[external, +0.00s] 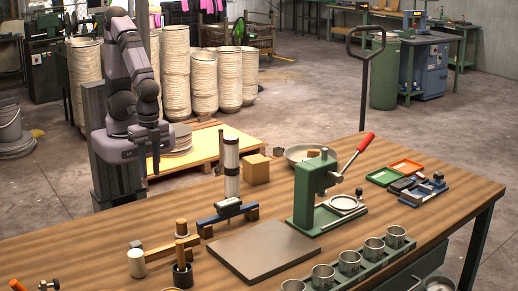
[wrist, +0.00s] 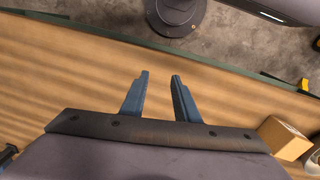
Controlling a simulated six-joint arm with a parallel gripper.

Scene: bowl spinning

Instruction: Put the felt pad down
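My gripper (wrist: 160,74) shows in the wrist view with its two blue fingers apart and nothing between them. It is over bare wood at the table's edge. In the external view my arm is folded close to its base, behind the table's left part, and the gripper's fingers are hard to make out. I cannot pick out a felt pad for certain. A small tan piece (external: 313,153) lies in a shallow metal bowl (external: 293,154) at the table's back edge; its material cannot be told.
A flat grey slab (external: 263,249) lies mid-table. A green lever press (external: 317,194) with a red handle stands right of it, behind a green rack of metal cups (external: 350,262). A cardboard box (external: 256,169) and a white-and-black upright cylinder (external: 231,165) stand at the back.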

